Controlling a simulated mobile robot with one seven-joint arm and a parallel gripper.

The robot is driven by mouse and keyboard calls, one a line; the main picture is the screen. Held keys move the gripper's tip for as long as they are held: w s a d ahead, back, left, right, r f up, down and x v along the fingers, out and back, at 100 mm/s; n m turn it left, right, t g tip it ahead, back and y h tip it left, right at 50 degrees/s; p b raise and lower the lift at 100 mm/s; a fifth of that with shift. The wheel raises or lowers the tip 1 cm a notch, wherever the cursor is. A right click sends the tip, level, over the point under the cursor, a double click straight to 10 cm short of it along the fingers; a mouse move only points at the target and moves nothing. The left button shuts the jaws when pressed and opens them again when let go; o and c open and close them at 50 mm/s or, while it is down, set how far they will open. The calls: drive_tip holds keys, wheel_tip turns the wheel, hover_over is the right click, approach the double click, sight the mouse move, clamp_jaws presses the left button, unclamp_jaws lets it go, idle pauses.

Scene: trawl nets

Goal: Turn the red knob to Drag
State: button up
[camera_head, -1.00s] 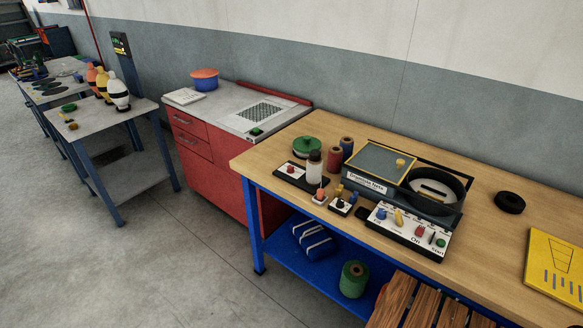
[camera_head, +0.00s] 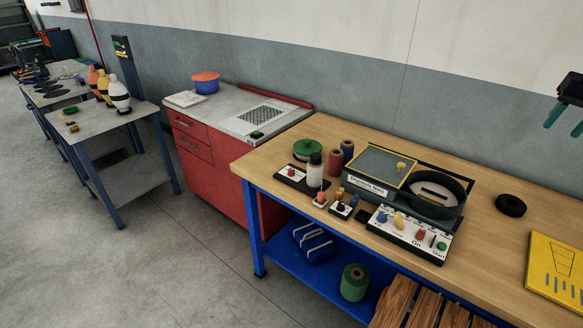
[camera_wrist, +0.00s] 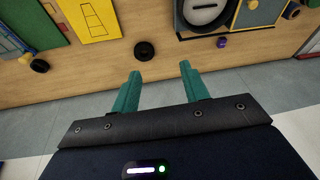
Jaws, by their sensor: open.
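A white control panel (camera_head: 398,241) on the wooden bench carries a blue, a yellow, a red (camera_head: 420,236) and a green knob in a row. Its small labels are mostly too small to read, and I cannot make out "Drag". Another red knob (camera_head: 292,173) sits on a small black-edged plate further left, and a reddish one (camera_head: 320,196) on a small block between. My gripper (camera_head: 568,118) is at the upper right, well above the bench and far from the knobs. In the wrist view its teal fingers (camera_wrist: 160,72) are spread and empty.
A machine with a round dark drum (camera_head: 437,189) stands behind the panel. A black ring (camera_head: 510,204) and a yellow board (camera_head: 555,265) lie to its right. A white bottle (camera_head: 315,170) and spools stand left. Bare bench top lies between drum and ring.

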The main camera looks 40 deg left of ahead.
drive_tip(key=w+a+f+n+g, duration=0.1)
drive_tip(key=w+a, duration=0.3)
drive_tip(key=a, duration=0.6)
drive_tip(key=w+a+f, duration=0.1)
drive_tip(key=w+a, duration=0.3)
drive_tip(key=a, duration=0.6)
drive_tip(key=a+f+g, duration=0.1)
drive_tip(key=a+f, duration=0.2)
drive_tip(key=a, duration=0.6)
drive_tip(key=a+f, duration=0.2)
drive_tip(key=a, duration=0.7)
drive_tip(key=n+g+h, duration=0.1)
drive_tip(key=n, duration=0.1)
hover_over(292, 169)
wheel_tip(292, 169, down, 20)
wheel_tip(292, 169, down, 11)
drive_tip(key=shift+a+r, duration=0.1)
clamp_jaws()
